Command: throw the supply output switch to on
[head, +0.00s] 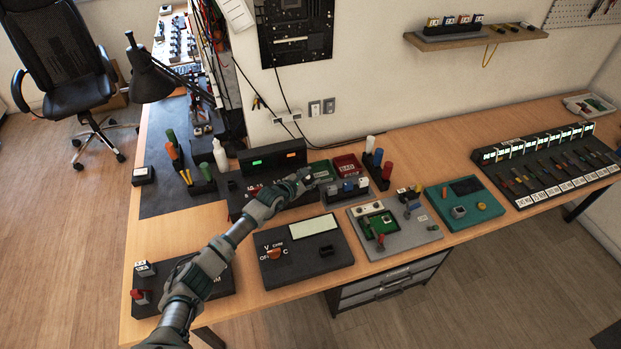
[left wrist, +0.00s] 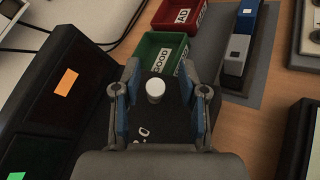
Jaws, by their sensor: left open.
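The supply is a black unit (head: 262,162) with an orange and a green display, standing at the back of the bench; its dark body also fills the left side of the left wrist view (left wrist: 68,75). A white round-topped switch lever (left wrist: 155,88) rises from its dark front panel, beside small white markings. My left gripper (head: 303,180) is over the right end of that panel and hides the lever in the head view. In the left wrist view the gripper (left wrist: 160,80) is open, one blue-padded finger on each side of the lever, with gaps visible. My right gripper is not in view.
A green GOOD bin (left wrist: 160,55) and a red BAD bin (head: 347,165) stand just right of the supply. A meter box (head: 303,250) and a grey board (head: 395,227) lie nearer the front. A dark mat with screwdrivers and a bottle (head: 220,153) lies left.

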